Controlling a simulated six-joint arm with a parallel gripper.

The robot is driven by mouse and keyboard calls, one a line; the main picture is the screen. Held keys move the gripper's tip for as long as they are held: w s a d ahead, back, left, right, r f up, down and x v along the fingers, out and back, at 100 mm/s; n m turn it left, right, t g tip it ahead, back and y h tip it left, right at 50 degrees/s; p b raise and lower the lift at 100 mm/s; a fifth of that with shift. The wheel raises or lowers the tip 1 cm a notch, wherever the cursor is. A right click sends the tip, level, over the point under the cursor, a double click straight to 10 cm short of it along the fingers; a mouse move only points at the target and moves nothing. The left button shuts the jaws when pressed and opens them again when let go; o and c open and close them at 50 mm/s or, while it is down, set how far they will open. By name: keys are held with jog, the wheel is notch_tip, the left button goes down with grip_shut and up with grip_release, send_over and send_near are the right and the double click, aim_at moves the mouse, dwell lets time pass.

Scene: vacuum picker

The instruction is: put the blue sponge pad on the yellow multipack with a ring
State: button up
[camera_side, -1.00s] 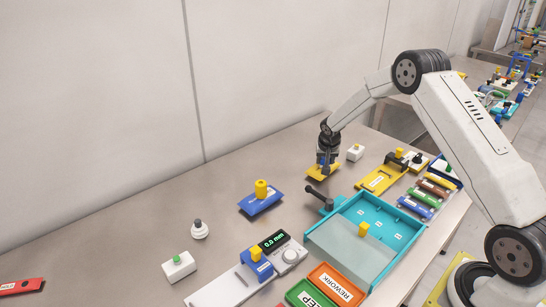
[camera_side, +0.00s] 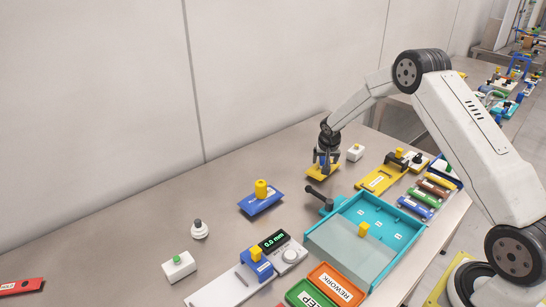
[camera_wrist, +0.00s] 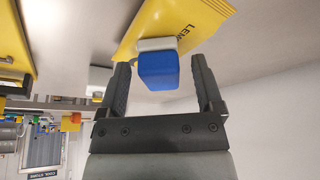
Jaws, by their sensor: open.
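The yellow multipack (camera_side: 316,173) lies on the table under my gripper (camera_side: 328,160). In the wrist view the yellow pack (camera_wrist: 195,22) shows dark lettering that is partly cut off. The blue pad (camera_wrist: 170,72) is a small block with a pale grey-white part at its pack end, and that part appears to touch the pack. My gripper (camera_wrist: 160,75) is open, with one finger on each side of the blue pad and gaps visible beside it. I cannot make out a ring on the pack.
A blue pack with a yellow block (camera_side: 261,205) lies to the left. A black-handled clamp (camera_side: 318,195) and a teal tray (camera_side: 316,239) are in front. The back left table is clear.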

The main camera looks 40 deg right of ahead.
jog(key=v, duration=1.2)
dwell(0.5)
jog(key=s+a+n+y, duration=0.3)
jog(key=s+a+n, duration=0.6)
jog(key=s+a, duration=1)
jog(key=s, duration=0.4)
jog(key=shift+a+g, duration=0.3)
jog(key=shift+a, duration=0.1)
